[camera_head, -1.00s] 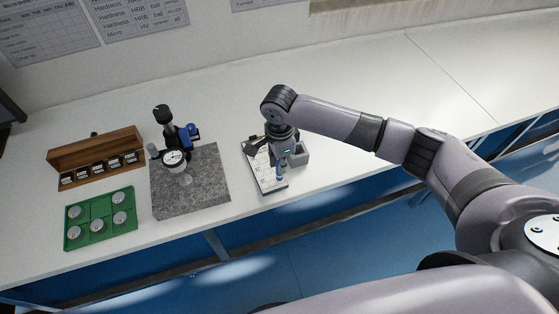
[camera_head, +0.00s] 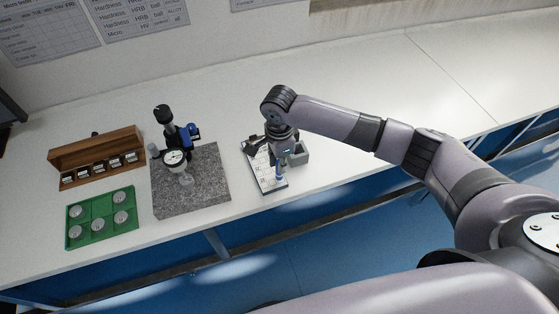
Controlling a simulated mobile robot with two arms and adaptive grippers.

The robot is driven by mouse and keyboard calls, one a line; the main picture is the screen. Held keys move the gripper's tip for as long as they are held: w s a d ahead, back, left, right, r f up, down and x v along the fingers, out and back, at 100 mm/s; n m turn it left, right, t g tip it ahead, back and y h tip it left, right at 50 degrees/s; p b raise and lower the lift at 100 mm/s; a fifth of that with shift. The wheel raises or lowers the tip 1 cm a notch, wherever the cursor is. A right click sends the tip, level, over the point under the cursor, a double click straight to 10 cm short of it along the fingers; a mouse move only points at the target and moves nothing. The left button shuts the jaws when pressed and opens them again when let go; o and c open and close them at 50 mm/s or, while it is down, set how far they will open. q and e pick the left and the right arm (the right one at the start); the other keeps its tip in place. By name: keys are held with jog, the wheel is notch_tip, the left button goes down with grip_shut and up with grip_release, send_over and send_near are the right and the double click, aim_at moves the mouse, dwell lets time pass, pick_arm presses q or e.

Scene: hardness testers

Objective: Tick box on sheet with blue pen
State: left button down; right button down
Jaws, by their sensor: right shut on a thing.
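The sheet (camera_head: 264,176) is white with a printed grid and lies on a dark clipboard near the front edge of the bench. My right gripper (camera_head: 279,159) hangs over the sheet and points down. It is shut on the blue pen (camera_head: 279,172), which stands roughly upright over the sheet's right side. I cannot tell whether the pen's tip touches the paper. The gripper and pen hide part of the sheet, and marks in its boxes are too small to read. My left gripper is not in view.
A grey holder (camera_head: 300,155) stands right beside the gripper. Left of the sheet, a hardness tester (camera_head: 174,158) stands on a granite slab (camera_head: 210,190). Farther left are a wooden rack (camera_head: 95,150) and a green tray (camera_head: 101,226) with several discs. The bench's right side is clear.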

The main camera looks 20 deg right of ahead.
jog(key=shift+f+p, duration=0.1)
jog(key=shift+p, duration=0.4)
dwell(1.1)
jog(key=shift+s+d+p, duration=0.1)
jog(key=shift+s+p, duration=0.1)
jog(key=shift+p, duration=1.3)
jog(key=shift+w+d+p, duration=0.1)
jog(key=shift+w+p, duration=0.05)
jog(key=shift+p, duration=0.55)
dwell(0.9)
jog(key=shift+w+p, duration=0.1)
jog(key=shift+p, duration=0.2)
jog(key=shift+w+d+p, duration=0.2)
jog(key=shift+p, duration=0.65)
dwell(0.7)
